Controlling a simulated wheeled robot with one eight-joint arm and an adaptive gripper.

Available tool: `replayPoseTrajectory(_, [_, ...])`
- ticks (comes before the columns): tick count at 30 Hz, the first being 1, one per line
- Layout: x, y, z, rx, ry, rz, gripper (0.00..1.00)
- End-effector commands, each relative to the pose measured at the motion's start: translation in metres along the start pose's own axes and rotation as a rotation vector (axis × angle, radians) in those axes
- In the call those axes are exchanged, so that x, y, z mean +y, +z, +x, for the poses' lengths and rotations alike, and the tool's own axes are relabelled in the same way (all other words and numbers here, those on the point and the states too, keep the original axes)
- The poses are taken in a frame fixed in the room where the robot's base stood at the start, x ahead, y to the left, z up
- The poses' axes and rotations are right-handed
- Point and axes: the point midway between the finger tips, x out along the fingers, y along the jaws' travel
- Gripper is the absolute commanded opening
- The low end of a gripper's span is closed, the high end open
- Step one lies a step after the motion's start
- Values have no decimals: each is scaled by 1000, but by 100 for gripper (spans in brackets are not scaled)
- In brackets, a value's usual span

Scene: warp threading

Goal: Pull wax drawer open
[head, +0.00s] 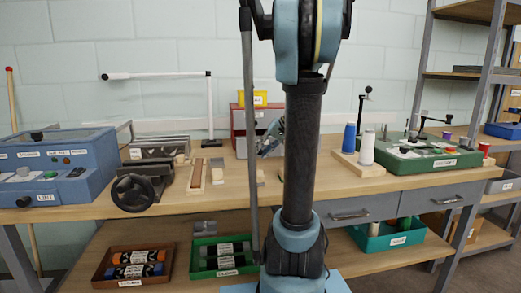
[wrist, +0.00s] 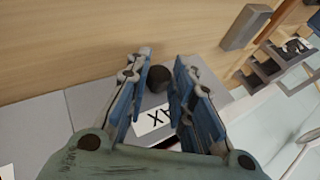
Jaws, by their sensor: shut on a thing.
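The wax drawer shows in the wrist view as a grey front (wrist: 88,103) with a white label (wrist: 155,121), partly hidden, on which "AX" can be read. A dark round knob (wrist: 158,79) sits between the two blue-padded fingers of my gripper (wrist: 158,73), which is shut on it. In the head view my gripper (head: 271,138) is at a small red and grey cabinet (head: 240,121) at the back of the bench. My arm hides much of that cabinet's front. How far the drawer stands out cannot be told.
A yellow bin (head: 260,98) stands on the cabinet. Blue and white thread spools (head: 366,148) and a green machine (head: 430,155) stand to the right.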

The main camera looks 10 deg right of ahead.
Motion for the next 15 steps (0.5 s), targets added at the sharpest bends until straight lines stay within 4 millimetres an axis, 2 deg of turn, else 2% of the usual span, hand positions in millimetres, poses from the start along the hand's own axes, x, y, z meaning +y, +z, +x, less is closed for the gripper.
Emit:
replayPoseTrajectory(4, [2,6,-4,4,3,2,0])
replayPoseTrajectory(13, [2,7,-4,4,4,2,0])
replayPoseTrajectory(14, [2,7,-4,4,4,2,24])
replayPoseTrajectory(15, [2,7,-4,4,4,2,33])
